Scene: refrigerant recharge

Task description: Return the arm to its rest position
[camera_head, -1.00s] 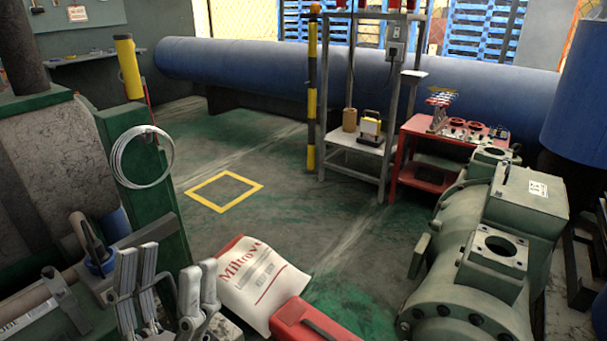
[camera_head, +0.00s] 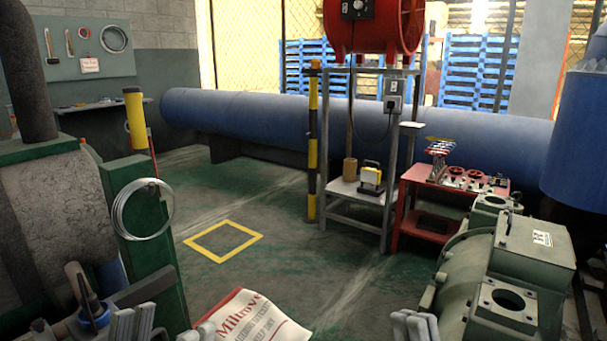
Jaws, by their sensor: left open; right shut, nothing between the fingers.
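My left gripper (camera_head: 167,326) shows only as fingertips at the bottom edge, left of centre. Its fingers stand apart with nothing visible between them, just left of a white printed bag (camera_head: 258,318) on the floor. My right gripper (camera_head: 413,326) shows as two fingertips close together at the bottom edge, right of centre, in front of the green compressor (camera_head: 490,285). It is shut and appears empty. The rest of both grippers and arms is below the picture.
A green post with a wire coil (camera_head: 142,210) and grey machinery stand at left. A metal shelf stand (camera_head: 355,205) and a red cart (camera_head: 435,205) stand behind. The floor around the yellow square (camera_head: 224,240) is clear.

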